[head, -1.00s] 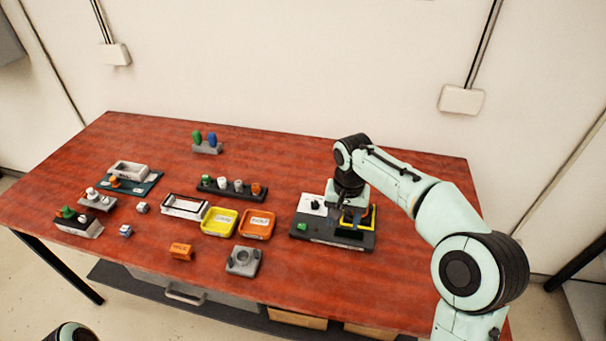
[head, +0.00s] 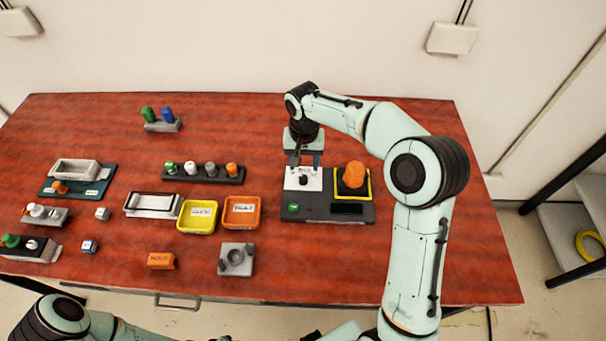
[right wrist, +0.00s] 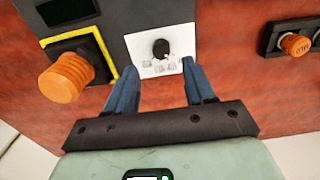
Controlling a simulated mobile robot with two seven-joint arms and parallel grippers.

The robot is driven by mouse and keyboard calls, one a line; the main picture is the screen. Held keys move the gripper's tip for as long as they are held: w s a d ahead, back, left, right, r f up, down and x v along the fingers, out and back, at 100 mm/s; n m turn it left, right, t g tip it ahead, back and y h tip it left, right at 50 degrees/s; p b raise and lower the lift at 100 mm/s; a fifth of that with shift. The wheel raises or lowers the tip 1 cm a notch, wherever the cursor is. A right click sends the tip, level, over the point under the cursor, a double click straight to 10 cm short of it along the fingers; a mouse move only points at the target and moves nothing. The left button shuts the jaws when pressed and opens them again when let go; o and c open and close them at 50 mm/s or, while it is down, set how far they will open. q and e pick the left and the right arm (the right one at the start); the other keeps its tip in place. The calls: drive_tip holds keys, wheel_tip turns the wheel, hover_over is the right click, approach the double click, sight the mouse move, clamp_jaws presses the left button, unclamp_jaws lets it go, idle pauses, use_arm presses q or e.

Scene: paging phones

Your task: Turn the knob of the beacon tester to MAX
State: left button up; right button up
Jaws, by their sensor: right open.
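The beacon tester (head: 325,213) is a dark box at the right of the table. Its black knob (head: 304,180) stands on a white panel (head: 290,184) with printed marks too small to read; the knob also shows in the right wrist view (right wrist: 161,48). An orange beacon (head: 354,174) stands in the tester's yellow-framed socket, also in the right wrist view (right wrist: 66,78). My right gripper (head: 305,162) is open and empty above the panel, its blue fingers (right wrist: 160,68) to either side of the knob in the picture, apart from it. My left arm shows at the bottom left; its gripper is out of view.
A green button (head: 293,208) and dark display (head: 347,208) are on the tester's front. Left of it are an orange tray (head: 241,226), a yellow tray (head: 181,222), a grey block (head: 236,271) and a dark rack (head: 203,180) of several plugs. Table in front of the tester is clear.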

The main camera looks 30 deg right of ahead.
sight(303, 178)
wheel_tip(303, 178, down, 6)
drive_tip(key=shift+w+f, duration=0.15)
drive_tip(key=shift+f, duration=0.05)
clamp_jaws()
